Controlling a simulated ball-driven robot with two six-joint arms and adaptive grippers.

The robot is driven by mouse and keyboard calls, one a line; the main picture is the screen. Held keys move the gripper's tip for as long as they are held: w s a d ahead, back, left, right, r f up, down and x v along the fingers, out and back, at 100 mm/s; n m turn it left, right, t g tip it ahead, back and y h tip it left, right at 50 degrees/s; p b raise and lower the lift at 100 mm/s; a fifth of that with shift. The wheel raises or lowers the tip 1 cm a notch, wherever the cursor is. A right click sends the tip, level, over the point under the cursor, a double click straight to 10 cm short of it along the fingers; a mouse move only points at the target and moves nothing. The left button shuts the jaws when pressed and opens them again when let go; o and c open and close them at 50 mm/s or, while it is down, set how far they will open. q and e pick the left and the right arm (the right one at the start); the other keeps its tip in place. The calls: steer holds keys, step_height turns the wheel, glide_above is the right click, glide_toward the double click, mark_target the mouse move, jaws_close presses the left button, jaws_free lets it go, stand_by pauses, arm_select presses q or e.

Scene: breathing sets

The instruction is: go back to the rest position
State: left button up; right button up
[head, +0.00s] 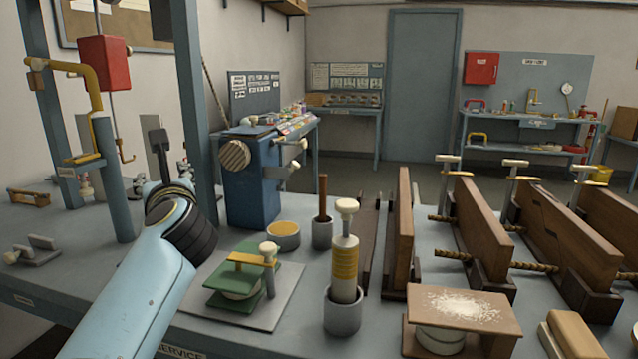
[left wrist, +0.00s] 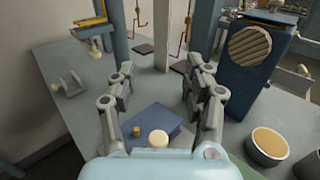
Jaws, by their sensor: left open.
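My left gripper (head: 160,148) is above the left part of the bench in the head view, at the end of my pale blue arm. In the left wrist view the gripper (left wrist: 160,84) has its two fingers spread wide apart with nothing held between them. Beyond and below the fingers lies a blue block (left wrist: 162,124) with a small tan knob and a cream round knob near it. The head view does not show this block clearly. My right gripper is in neither view.
The blue bench (head: 45,240) bears a blue post with a yellow bracket (head: 88,90), a blue machine (head: 250,180), a yellow-filled bowl (head: 283,234), a green clamp on a plate (head: 240,280), a striped cylinder (head: 345,268) and upright wooden boards (head: 480,225). Floor shows behind the bench.

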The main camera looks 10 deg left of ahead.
arm_select(q)
steer(key=s+d+r+m+t+h, duration=0.3)
steer(key=d+r+m+t+h, duration=0.3)
steer(key=m, duration=0.8)
steer(key=s+d+f+m+h, duration=0.25)
steer(key=d+m+h, duration=0.25)
steer(key=m, duration=0.3)
steer(key=s+d+f+m+h, duration=0.2)
steer(key=s+d+m+h, duration=0.1)
steer(key=d+m+h, duration=0.3)
steer(key=s+d+f+m+g, duration=0.2)
steer(key=s+f+m+g, duration=0.55)
steer(key=f+m, duration=0.25)
steer(key=s+a+f+m+g+y, duration=0.3)
steer(key=s+a+f+g, duration=0.15)
steer(key=s, duration=0.55)
steer(key=s+a+f+m+g+y, duration=0.35)
steer(key=s+a+f, duration=0.2)
steer(key=s, duration=0.45)
steer(key=s+a+f+g+b, duration=0.1)
steer(key=a+f+b, duration=0.1)
steer(key=f, duration=1.3)
steer(key=s+a+f+g+b, duration=0.1)
steer(key=s+f+g, duration=0.1)
steer(key=f, duration=1.4)
steer(key=s+a+f+b, duration=0.1)
steer(key=s+f+b, duration=0.1)
steer(key=s+f, duration=1.4)
steer(key=shift+s+f, duration=0.35)
steer(key=shift+s, duration=0.25)
